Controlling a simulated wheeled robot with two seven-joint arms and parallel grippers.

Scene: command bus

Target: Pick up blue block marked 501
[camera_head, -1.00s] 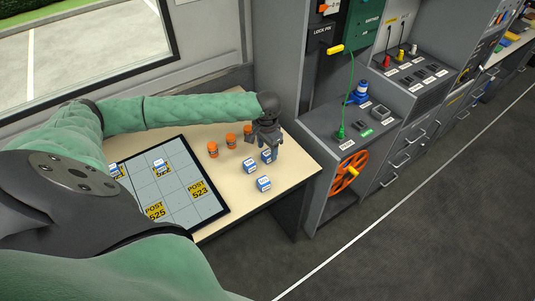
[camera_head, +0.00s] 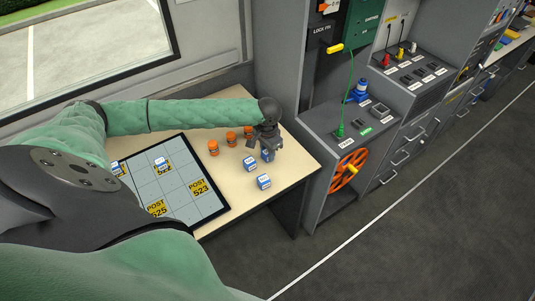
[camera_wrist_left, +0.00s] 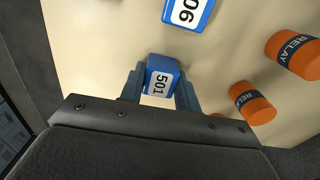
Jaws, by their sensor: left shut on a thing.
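The blue block marked 501 (camera_wrist_left: 160,80) has a white label and sits between the two fingers of my left gripper (camera_wrist_left: 160,95) in the left wrist view. The left gripper is shut on it. I cannot tell whether the block is still touching the table. My right gripper is not in view.
A blue block marked 06 in part (camera_wrist_left: 188,12) lies close by. A grid board (camera_head: 180,190) with post labels lies left. A grey console (camera_head: 350,125) stands right.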

